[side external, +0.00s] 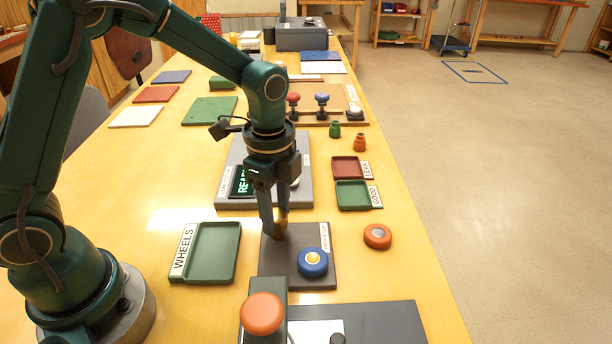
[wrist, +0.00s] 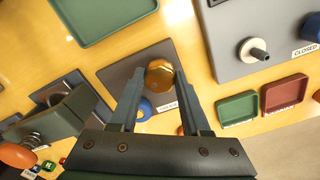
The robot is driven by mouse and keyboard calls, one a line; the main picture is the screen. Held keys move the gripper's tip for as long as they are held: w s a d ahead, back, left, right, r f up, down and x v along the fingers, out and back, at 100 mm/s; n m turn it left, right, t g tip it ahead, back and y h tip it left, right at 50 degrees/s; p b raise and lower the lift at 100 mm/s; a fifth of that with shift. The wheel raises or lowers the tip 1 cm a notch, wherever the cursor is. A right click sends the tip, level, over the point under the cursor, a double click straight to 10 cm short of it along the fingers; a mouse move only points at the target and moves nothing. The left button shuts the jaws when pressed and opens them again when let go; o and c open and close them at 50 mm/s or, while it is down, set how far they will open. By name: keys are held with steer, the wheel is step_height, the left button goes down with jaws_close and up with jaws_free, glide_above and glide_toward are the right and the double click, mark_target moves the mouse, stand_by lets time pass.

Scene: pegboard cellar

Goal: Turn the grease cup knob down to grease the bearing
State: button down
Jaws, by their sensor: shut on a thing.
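The brass grease cup knob (wrist: 160,76) stands on a dark grey plate (wrist: 122,72). My gripper (wrist: 159,86) has one finger on each side of the knob and is shut on it. In the side view my gripper (side external: 277,227) reaches down at the plate's back left, and the fingers hide most of the knob (side external: 283,214).
A green wheels tray (side external: 214,252) lies left of the plate. An orange button (side external: 377,236) lies to its right. An orange-topped post (side external: 262,313) stands close in front. A grey panel (side external: 305,192) with a display lies behind, with red (side external: 347,158) and green (side external: 367,206) trays beside it.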

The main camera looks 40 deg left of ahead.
mark_target(276, 215)
steer(key=shift+m, duration=0.6)
steer(key=shift+c, duration=1.8)
jaws_free()
steer(key=shift+r, duration=2.6)
